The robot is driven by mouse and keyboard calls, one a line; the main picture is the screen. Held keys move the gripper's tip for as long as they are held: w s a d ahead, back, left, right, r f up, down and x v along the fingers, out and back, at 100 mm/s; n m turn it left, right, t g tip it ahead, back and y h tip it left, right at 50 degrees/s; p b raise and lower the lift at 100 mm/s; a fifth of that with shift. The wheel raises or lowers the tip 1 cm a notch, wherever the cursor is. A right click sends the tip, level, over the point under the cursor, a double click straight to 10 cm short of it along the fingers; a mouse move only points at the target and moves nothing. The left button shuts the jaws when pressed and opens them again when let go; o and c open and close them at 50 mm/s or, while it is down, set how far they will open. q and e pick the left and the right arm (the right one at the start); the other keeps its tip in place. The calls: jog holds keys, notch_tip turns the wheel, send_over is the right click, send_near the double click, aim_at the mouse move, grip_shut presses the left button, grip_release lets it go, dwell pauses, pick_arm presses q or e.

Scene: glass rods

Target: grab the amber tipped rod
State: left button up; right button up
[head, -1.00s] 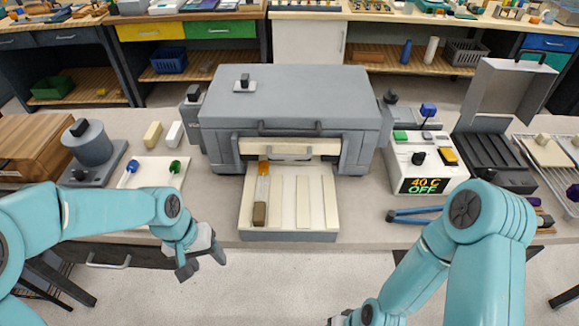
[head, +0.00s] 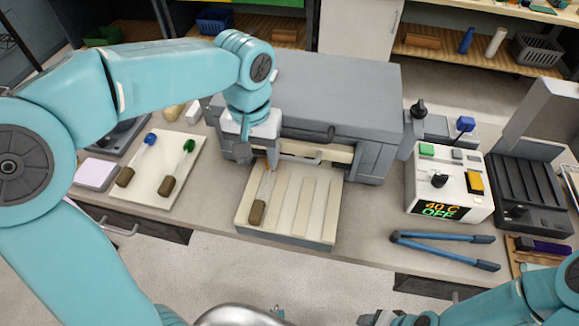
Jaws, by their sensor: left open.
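The rod (head: 265,187) lies lengthwise in the left groove of the pale pull-out tray (head: 318,230), its brown handle (head: 257,212) towards the front. My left gripper (head: 259,145) is open and points down over the back of the tray, at the rod's far end. I cannot tell whether it touches the rod. My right gripper (head: 385,318) shows only in part at the bottom edge; its fingers cannot be made out.
The grey oven (head: 340,85) stands behind the tray. A white board (head: 160,192) at left holds a blue-tipped rod (head: 150,139) and a green-tipped rod (head: 188,146). A control box (head: 450,185) reading 40 C OFF and blue-handled tongs (head: 445,239) are at right.

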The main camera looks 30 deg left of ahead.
pick_arm(q)
send_over(260, 199)
notch_tip(260, 199, down, 10)
jog(key=shift+s, duration=0.15)
jog(key=shift+s+a+f, duration=0.15)
jog(key=shift+a+f, duration=0.05)
jog(key=shift+f, duration=0.35)
jog(key=f, duration=0.1)
jog(key=f+p, duration=0.1)
jog(key=f, duration=0.2)
jog(key=shift+w+d, duration=0.2)
jog(key=shift+w, duration=0.15)
jog(key=shift+s+a+f, duration=0.1)
jog(key=shift+a+f, duration=0.05)
jog(key=shift+f, duration=0.3)
